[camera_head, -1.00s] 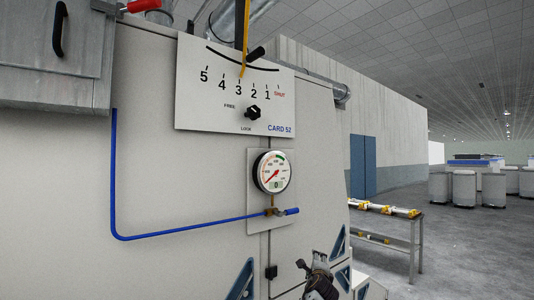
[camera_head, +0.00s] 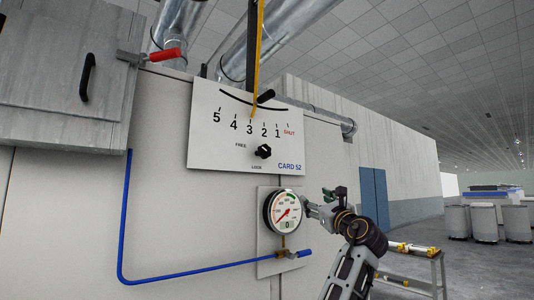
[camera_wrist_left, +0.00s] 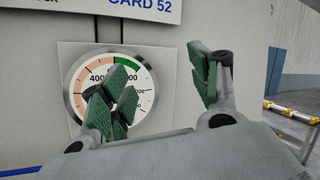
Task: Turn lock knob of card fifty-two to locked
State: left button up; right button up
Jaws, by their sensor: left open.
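The lock knob (camera_head: 263,151) is a small black knob on the white plate (camera_head: 205,155) marked CARD 52. FREE is printed to its upper left and LOCK below it; I cannot tell which mark it points to. In the left wrist view the plate's lower edge (camera_wrist_left: 95,8) shows at the top, and the knob is out of frame. My left gripper (camera_head: 325,202) is open and empty, below and right of the knob, beside the pressure gauge (camera_head: 284,213). In the left wrist view its green-padded fingers (camera_wrist_left: 160,90) stand apart, one overlapping the gauge. My right gripper is not in view.
A yellow pointer (camera_head: 258,70) and a black handle (camera_head: 266,96) sit on the scale above the knob. A blue pipe (camera_head: 190,274) runs below to a small valve. A red lever (camera_head: 166,54) is at upper left.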

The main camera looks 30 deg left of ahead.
aim_at(267, 153)
pick_arm(q)
jog(key=s+a+r+n+g+y, duration=0.1)
jog(key=s+r+g+y, duration=0.3)
jog(key=s+r, duration=0.6)
jog(key=s+a+g, duration=0.1)
jog(key=s+g, duration=0.1)
jog(key=s, duration=0.2)
jog(key=shift+r+g+y, duration=0.2)
jog(key=shift+g+y, duration=0.1)
jog(key=shift+y, duration=0.1)
jog(key=shift+r, duration=0.1)
jog(key=shift+p+x, duration=2.35)
jog(key=shift+x, duration=4.5)
jog(key=shift+c, duration=0.4)
jog(key=c, duration=0.9)
